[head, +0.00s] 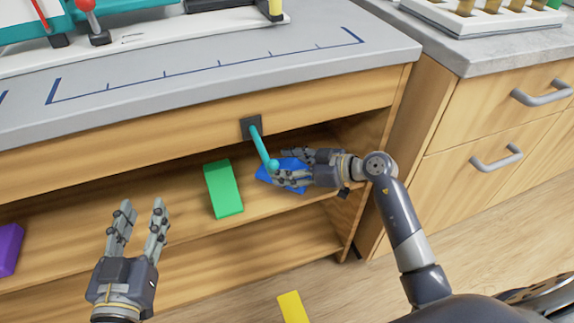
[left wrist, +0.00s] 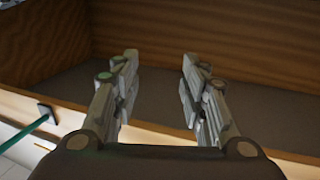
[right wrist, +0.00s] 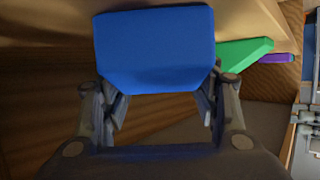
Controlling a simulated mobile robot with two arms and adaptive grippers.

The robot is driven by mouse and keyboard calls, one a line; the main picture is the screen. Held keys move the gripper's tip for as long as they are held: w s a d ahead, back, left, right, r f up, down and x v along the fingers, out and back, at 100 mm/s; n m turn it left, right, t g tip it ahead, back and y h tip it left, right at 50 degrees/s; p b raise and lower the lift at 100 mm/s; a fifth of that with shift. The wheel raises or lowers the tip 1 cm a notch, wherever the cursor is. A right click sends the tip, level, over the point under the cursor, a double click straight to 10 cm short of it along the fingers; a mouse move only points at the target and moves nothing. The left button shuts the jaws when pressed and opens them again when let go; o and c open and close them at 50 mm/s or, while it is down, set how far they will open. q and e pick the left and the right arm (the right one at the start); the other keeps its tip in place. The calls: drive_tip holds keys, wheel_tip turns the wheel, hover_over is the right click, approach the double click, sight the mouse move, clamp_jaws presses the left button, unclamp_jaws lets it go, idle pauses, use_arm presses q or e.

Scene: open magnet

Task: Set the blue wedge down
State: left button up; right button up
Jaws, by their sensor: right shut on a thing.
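The blue wedge (head: 285,172) is at the shelf opening under the counter in the head view, partly hidden by my right gripper (head: 291,168). In the right wrist view the blue wedge (right wrist: 156,48) fills the space between the fingertips of my right gripper (right wrist: 158,90), which is shut on it. Whether the wedge touches the shelf (head: 160,208) cannot be told. My left gripper (head: 141,212) is open and empty in front of the shelf, at the lower left. Its spread fingers also show in the left wrist view (left wrist: 158,75).
A green block (head: 223,189) stands on the shelf left of the blue wedge. A purple block (head: 10,248) is at the far left. A teal lever (head: 263,148) hangs from the counter front close to my right gripper. A yellow block (head: 292,307) is low in front.

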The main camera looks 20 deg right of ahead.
sight(307, 166)
drive_tip(key=o, duration=1)
use_arm(q)
drive_tip(key=shift+f, duration=0.25)
use_arm(e)
drive_tip(key=shift+s+d+r, duration=0.15)
drive_tip(key=shift+d+r, duration=0.05)
drive_tip(key=p+v, duration=0.2)
drive_tip(key=v, duration=0.3)
drive_tip(key=shift+s+r, duration=0.1)
use_arm(q)
drive_tip(key=s+a+f+g+y, duration=0.1)
drive_tip(key=s+a+f+g, duration=0.1)
drive_tip(key=s+f+g, duration=0.2)
drive_tip(key=s+a+f+g+y+p, duration=0.1)
drive_tip(key=s+a+f+g, duration=0.1)
drive_tip(key=s+f+g, duration=0.3)
wheel_tip(307, 166, down, 5)
drive_tip(key=shift+s+a+r+n+g+y, duration=0.15)
drive_tip(key=shift+s+a+n+g+y, duration=0.15)
drive_tip(key=shift+s+y, duration=0.15)
use_arm(e)
drive_tip(key=v, duration=0.6)
drive_tip(key=shift+s+d, duration=0.1)
use_arm(q)
drive_tip(key=shift+s, duration=0.1)
